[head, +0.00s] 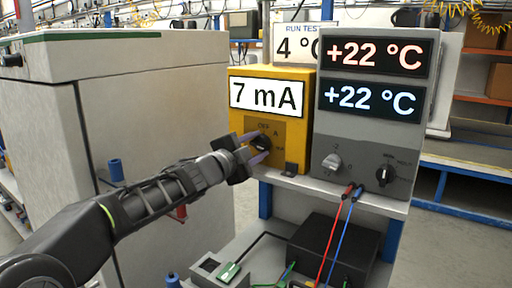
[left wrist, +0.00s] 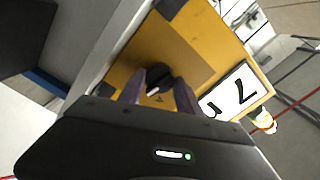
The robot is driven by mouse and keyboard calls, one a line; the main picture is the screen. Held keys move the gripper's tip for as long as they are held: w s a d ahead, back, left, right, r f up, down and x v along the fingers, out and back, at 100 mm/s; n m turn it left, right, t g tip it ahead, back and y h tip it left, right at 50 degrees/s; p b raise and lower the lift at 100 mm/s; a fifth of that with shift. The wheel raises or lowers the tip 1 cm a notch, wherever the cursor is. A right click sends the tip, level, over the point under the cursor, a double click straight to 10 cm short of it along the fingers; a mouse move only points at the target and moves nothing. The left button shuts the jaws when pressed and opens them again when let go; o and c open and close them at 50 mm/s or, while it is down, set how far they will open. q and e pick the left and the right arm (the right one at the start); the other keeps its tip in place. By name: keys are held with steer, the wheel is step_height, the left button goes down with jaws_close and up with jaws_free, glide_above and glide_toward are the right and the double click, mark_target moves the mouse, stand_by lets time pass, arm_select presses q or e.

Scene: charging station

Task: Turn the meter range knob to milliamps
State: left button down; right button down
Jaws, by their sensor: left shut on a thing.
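The yellow meter (head: 297,124) stands on the shelf and its display reads 7 mA. Its black range knob (head: 262,143) sits below the display, with "OFF" and "A" printed near it; the mark at the lower right is too small to read surely. My left gripper (head: 256,150) reaches in from the left and is shut on the knob. In the left wrist view the knob (left wrist: 159,76) lies between the two purple fingertips (left wrist: 158,85), against the yellow panel. The fingers partly hide the knob's pointer. My right gripper is not in view.
A grey unit (head: 368,135) showing +22 °C twice, with two knobs, stands right of the meter. Red and blue leads (head: 343,215) hang in front. A large grey cabinet (head: 150,110) is at the left. A black box (head: 325,248) sits below the shelf.

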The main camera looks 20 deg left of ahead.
arm_select(q)
steer(key=c, duration=0.8)
jaws_free()
steer(key=shift+s+a, duration=0.15)
steer(key=shift+s, duration=1.15)
steer(key=shift+s+a, duration=0.2)
steer(key=shift+s, duration=1.1)
steer(key=shift+s+a, duration=0.15)
steer(key=shift+s, duration=1.15)
